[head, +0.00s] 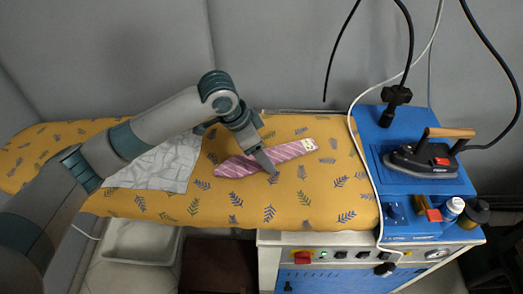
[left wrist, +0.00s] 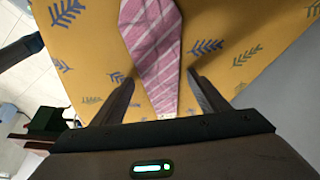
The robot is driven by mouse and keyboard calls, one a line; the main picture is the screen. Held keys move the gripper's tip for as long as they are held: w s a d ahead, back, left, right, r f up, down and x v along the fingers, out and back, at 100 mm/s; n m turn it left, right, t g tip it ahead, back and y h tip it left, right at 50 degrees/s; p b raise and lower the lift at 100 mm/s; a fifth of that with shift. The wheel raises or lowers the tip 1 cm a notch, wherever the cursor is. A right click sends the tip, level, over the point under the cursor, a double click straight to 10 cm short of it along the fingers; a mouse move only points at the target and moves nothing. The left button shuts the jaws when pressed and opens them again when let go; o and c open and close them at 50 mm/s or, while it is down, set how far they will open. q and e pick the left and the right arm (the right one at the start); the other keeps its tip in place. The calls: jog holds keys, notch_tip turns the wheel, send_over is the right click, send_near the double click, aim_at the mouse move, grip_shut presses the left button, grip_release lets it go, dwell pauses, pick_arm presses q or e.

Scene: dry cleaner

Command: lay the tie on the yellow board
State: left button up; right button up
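A pink striped tie (head: 238,166) lies flat across the yellow board (head: 350,208), which has a leaf pattern. A pale label shows at the tie's right end. The tie also shows in the left wrist view (left wrist: 152,45), lying on the yellow cloth. My left gripper (head: 270,168) is over the middle of the tie in the head view. In the left wrist view its two fingers (left wrist: 160,98) stand apart, with the tie between or below them. I cannot tell whether the fingers touch the cloth. My right gripper is not in view.
An iron (head: 425,160) sits on a blue stand at right, with bottles (head: 452,209) and hanging cables nearby. The board's front right is clear.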

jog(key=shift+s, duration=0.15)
pick_arm(q)
jog(key=shift+a+r, duration=0.2)
jog(key=shift+r, duration=0.4)
jog(key=b+v, duration=0.1)
jog(key=v, duration=1)
jog(key=shift+s+b, duration=0.15)
jog(key=shift+b, duration=0.2)
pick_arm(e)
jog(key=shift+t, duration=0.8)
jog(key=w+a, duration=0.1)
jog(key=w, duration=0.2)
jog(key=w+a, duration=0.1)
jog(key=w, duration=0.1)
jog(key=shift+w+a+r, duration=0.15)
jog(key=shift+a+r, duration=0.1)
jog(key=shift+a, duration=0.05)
pick_arm(q)
jog(key=shift+a, duration=0.1)
